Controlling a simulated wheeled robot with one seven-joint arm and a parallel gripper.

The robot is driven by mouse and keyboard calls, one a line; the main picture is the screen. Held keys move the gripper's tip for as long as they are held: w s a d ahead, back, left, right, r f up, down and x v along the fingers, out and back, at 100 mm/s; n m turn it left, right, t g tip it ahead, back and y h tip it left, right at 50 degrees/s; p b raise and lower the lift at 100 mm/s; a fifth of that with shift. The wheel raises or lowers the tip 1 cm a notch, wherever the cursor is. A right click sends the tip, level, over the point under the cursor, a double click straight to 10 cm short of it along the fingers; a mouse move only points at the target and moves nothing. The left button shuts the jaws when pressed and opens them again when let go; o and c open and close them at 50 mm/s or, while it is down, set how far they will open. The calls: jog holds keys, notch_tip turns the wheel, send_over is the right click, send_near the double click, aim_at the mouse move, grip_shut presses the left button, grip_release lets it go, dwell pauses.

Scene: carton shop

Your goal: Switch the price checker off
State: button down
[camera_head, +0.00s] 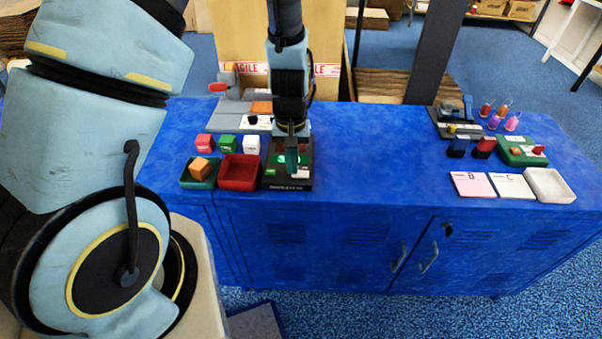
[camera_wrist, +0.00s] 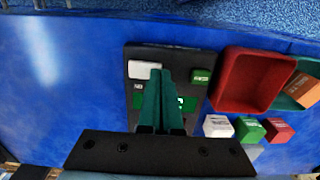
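A dark flat panel, apparently the price checker (camera_head: 288,184), lies near the cabinet's front edge, with small print on its front that I cannot read. In the wrist view the panel (camera_wrist: 137,61) bears a white rocker or block (camera_wrist: 142,70), a green block (camera_wrist: 201,76) and green patches partly behind my fingers. My gripper (camera_head: 292,168) points down over the panel. In the wrist view my gripper's green fingers (camera_wrist: 162,76) are together with nothing visible between them, tips close beside the white piece. I cannot tell whether they touch it.
Left of the panel are a red tray (camera_head: 239,172), a green tray (camera_head: 198,184) with an orange block, and small red, green and white cubes. A grey device (camera_head: 228,113) stands behind. Devices, cards and a white tray (camera_head: 549,186) are far right. The cabinet top's middle is clear.

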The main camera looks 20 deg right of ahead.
notch_tip(320, 180, up, 7)
jog(key=p, duration=0.6)
jog(key=shift+f, duration=0.1)
dwell(0.4)
dwell(0.3)
jog(key=a+r+n, duration=0.2)
jog(key=a+r, duration=0.7)
jog(key=a, duration=0.3)
jog(key=w+a+r+n+t, duration=0.1)
jog(key=a+r, duration=0.7)
jog(key=a, duration=0.5)
jog(key=shift+w+a+r+n+t, duration=0.15)
jog(key=shift+r+n+t, duration=0.15)
jog(key=shift+r+n, duration=0.1)
